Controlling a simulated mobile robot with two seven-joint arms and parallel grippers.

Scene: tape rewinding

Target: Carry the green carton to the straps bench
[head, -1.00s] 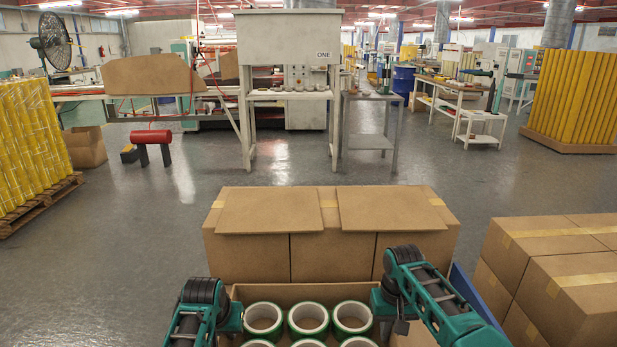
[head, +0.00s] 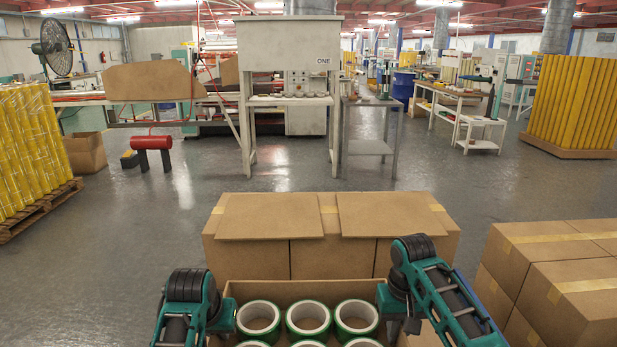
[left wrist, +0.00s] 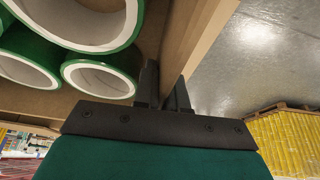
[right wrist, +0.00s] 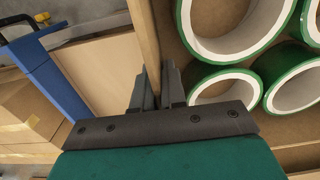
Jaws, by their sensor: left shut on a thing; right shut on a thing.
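The green carton is an open cardboard box (head: 285,291) holding several white-cored green tape rolls (head: 308,318), at the bottom centre of the head view. My left gripper (left wrist: 165,92) is shut on its left side wall (left wrist: 190,40). My right gripper (right wrist: 157,92) is shut on its right side wall (right wrist: 143,30). In the head view both wrists flank the carton, and the fingertips are hard to make out. The carton's lower part is out of view. I cannot tell which bench is the straps bench.
Closed cardboard boxes (head: 330,245) stand just beyond the carton, and more (head: 570,285) are stacked at the right. A bench marked ONE (head: 290,97) stands ahead across open grey floor (head: 150,225). Yellow rolls on a pallet (head: 35,150) are at the left.

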